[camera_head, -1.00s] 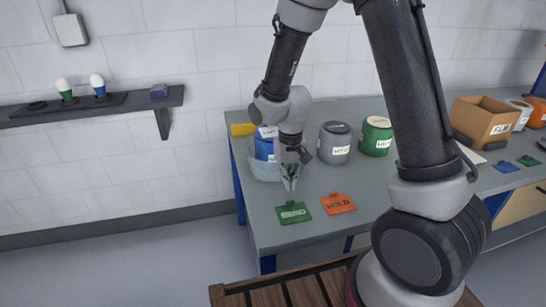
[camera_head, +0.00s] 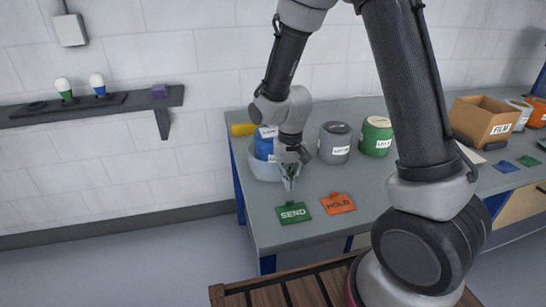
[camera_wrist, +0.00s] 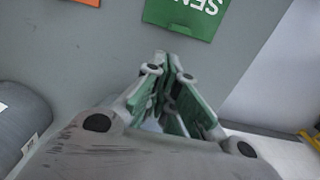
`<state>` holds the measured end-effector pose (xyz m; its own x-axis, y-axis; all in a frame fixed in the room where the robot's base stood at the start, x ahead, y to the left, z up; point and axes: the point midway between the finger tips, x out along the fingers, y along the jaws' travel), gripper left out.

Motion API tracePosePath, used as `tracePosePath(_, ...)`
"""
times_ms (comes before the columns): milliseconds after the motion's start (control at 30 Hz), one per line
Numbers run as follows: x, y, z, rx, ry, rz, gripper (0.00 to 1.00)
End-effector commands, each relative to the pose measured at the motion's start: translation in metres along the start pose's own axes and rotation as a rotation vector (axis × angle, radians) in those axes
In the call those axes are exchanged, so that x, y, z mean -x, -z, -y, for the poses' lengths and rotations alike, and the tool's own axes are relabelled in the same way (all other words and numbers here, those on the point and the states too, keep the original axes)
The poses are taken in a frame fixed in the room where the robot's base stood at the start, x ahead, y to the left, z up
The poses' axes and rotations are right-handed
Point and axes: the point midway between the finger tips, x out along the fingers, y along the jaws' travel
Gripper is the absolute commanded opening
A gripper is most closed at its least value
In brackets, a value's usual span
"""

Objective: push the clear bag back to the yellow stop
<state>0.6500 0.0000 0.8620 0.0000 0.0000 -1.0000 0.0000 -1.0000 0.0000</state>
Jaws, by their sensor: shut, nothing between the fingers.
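The clear bag (camera_head: 258,171) stands on the left part of the grey bench, with a blue labelled container (camera_head: 264,148) inside it. The yellow stop (camera_head: 242,129) lies behind the bag at the bench's back left corner. My gripper (camera_head: 290,181) is shut and empty, pointing down at the bag's front right side. My wrist hides part of the bag and container; I cannot tell whether the fingers touch the bag. In the wrist view my shut fingers (camera_wrist: 172,92) show, and the bag is not clearly visible there.
A green SEND card (camera_head: 293,212) and an orange HOLD card (camera_head: 338,203) lie in front of my gripper. A grey can (camera_head: 335,143) and a green can (camera_head: 376,137) stand to the right. The bench's left edge is close to the bag.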

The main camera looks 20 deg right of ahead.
Motion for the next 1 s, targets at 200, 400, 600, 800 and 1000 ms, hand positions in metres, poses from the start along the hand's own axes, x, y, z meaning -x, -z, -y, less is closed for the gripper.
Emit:
tracePosePath(200, 0.0, 0.0, 0.0, 0.0, 0.0, 0.0, 0.0)
tracePosePath(400, 0.0, 0.006, 0.0, 0.0, 0.0, 0.0, 0.0)
tracePosePath(600, 0.0, 0.014, 0.0, 0.0, 0.0, 0.0, 0.0)
tracePosePath(800, 0.0, 0.022, 0.0, 0.0, 0.0, 0.0, 0.0)
tracePosePath(1000, 0.0, 0.03, 0.0, -0.001, 0.0, 0.0, 0.0)
